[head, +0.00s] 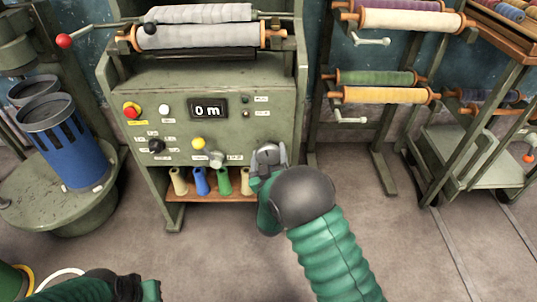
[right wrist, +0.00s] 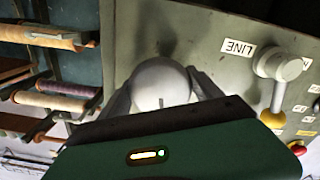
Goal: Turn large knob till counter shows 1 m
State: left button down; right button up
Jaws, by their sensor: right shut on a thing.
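The large pale round knob (right wrist: 161,84) sits on the green machine's front panel, between the two fingers of my right gripper (right wrist: 162,98), which is shut on it. In the head view my right gripper (head: 269,156) reaches the panel's lower right and mostly hides the knob. The counter (head: 208,110) on the panel reads "0 m". My left gripper (head: 140,289) shows only partly at the bottom left, away from the machine; its fingers are not clear.
A grey lever knob (head: 216,158), a yellow button (head: 198,143), a black knob (head: 157,146) and a red button (head: 131,110) share the panel. Thread cones (head: 201,182) stand on the shelf below. A roll rack (head: 390,95) is at right, a blue canister (head: 65,145) at left.

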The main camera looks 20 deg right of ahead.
jog(key=shift+m, duration=0.4)
jog(key=m, duration=0.2)
jog(key=shift+a+f+m, duration=0.1)
jog(key=shift+m, duration=0.3)
jog(key=m, duration=0.3)
jog(key=shift+m, duration=0.4)
jog(key=m, duration=0.3)
jog(key=shift+b, duration=0.3)
jog(key=shift+f+m, duration=0.1)
jog(key=shift+m, duration=2)
jog(key=shift+s, duration=0.1)
jog(key=o, duration=1.4)
